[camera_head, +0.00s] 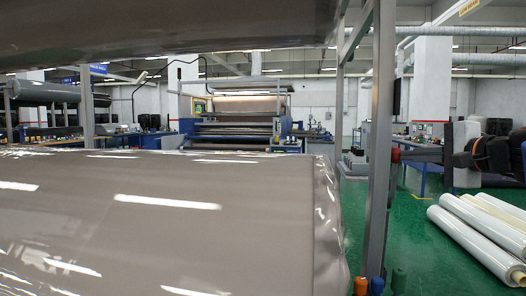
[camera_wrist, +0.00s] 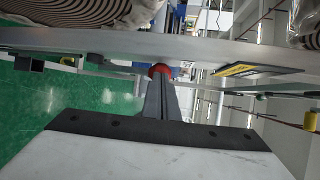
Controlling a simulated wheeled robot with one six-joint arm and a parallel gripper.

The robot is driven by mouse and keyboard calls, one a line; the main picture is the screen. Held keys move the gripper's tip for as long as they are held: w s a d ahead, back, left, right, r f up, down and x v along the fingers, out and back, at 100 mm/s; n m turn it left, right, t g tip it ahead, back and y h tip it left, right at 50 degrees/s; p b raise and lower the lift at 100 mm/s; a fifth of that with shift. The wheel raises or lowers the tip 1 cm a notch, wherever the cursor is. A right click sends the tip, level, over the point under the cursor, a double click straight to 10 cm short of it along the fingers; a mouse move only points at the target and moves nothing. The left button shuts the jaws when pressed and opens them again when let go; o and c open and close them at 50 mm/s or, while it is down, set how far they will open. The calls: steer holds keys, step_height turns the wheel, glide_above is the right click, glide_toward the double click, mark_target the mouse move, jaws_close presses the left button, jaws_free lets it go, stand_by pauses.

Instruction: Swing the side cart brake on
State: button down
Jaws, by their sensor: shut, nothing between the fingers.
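My gripper (camera_head: 408,156) reaches in from the right in the head view, its fingertips close to the grey upright post of the cart frame (camera_head: 379,150). In the wrist view my gripper (camera_wrist: 160,86) is shut, its dark fingers together and empty. A red round knob (camera_wrist: 159,70) shows right at the fingertips, against the pale frame bar (camera_wrist: 120,44); it also shows dark red in the head view (camera_head: 395,155). It looks like the brake's end, but its lever is hidden. I cannot tell whether the fingers touch it.
A large wrapped brown roll (camera_head: 160,215) fills the left front, with another roll (camera_head: 170,25) above. White rolls (camera_head: 480,235) lie on the green floor at right. A machine (camera_head: 240,125) stands behind.

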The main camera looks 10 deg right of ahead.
steer(key=shift+w, duration=0.15)
steer(key=w+d+f+m+g, duration=0.1)
steer(key=w+d+f+g, duration=0.1)
steer(key=w+g, duration=0.3)
steer(key=w+d+f+m+g+y, duration=0.1)
steer(key=w+g, duration=0.4)
steer(key=w, duration=0.5)
steer(key=shift+w+d+f+m, duration=0.15)
steer(key=shift+d+f+m, duration=0.6)
steer(key=shift+f, duration=0.25)
steer(key=shift+f, duration=0.1)
steer(key=w+d+r+v, duration=0.1)
steer(key=w+v, duration=0.2)
steer(key=v, duration=1.1)
steer(key=shift+r, duration=0.25)
